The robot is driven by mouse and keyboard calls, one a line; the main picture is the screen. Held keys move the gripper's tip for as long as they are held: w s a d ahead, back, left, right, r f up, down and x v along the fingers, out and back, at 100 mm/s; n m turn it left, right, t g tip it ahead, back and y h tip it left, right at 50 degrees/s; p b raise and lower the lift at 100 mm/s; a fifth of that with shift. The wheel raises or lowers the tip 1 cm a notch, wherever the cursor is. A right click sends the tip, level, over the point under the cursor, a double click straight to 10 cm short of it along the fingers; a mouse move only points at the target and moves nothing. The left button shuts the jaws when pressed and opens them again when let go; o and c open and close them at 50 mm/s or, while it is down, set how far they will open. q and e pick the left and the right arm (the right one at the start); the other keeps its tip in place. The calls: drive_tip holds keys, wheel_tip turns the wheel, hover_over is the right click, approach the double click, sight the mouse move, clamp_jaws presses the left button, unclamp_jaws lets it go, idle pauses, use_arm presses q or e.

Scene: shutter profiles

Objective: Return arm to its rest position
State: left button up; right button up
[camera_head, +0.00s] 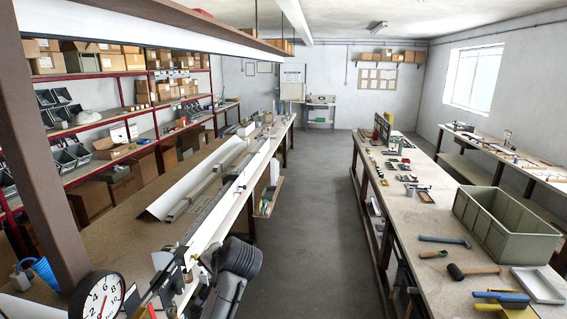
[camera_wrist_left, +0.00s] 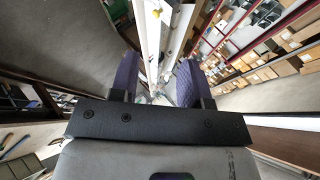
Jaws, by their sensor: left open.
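My left gripper (camera_wrist_left: 152,72) shows in the left wrist view with its two purple-padded fingers spread apart. Nothing is held between them; a long pale profile and the bench run beyond the gap. In the head view, a dark arm section of mine stands at the bottom, beside the aisle edge of the left workbench (camera_head: 125,225). The left fingertips cannot be made out clearly there. Long white shutter profiles (camera_head: 228,207) lie lengthwise along this bench. My right gripper is in neither view.
Red shelving (camera_head: 140,73) with cardboard boxes lines the left wall. A clock (camera_head: 103,295) is at bottom left near a brown post (camera_head: 45,150). The aisle floor (camera_head: 312,215) is clear. The right bench holds a grey-green crate (camera_head: 505,232), mallets (camera_head: 470,271) and small parts.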

use_arm(q)
wheel_tip(320, 180, up, 7)
drive_tip(key=s+d+n+t+h, duration=0.2)
drive_tip(key=n+t+h, duration=0.1)
drive_tip(key=s+f+n+t+h, duration=0.1)
drive_tip(key=s+t+h, duration=0.15)
drive_tip(key=s, duration=0.55)
drive_tip(key=s+a+f+g+p, duration=0.1)
drive_tip(key=s+a+f+g, duration=0.1)
drive_tip(key=s+f, duration=0.8)
drive_tip(key=s+a+f+g+h+p, duration=0.1)
drive_tip(key=s+f+g, duration=0.3)
drive_tip(key=s+f, duration=0.6)
drive_tip(key=s+a+f+g+h+p, duration=0.1)
drive_tip(key=s+f, duration=0.9)
drive_tip(key=s, duration=1)
drive_tip(key=shift+s+a+m+g+p, duration=0.3)
drive_tip(key=shift+a+g+p, duration=0.2)
drive_tip(key=shift+a+g, duration=0.4)
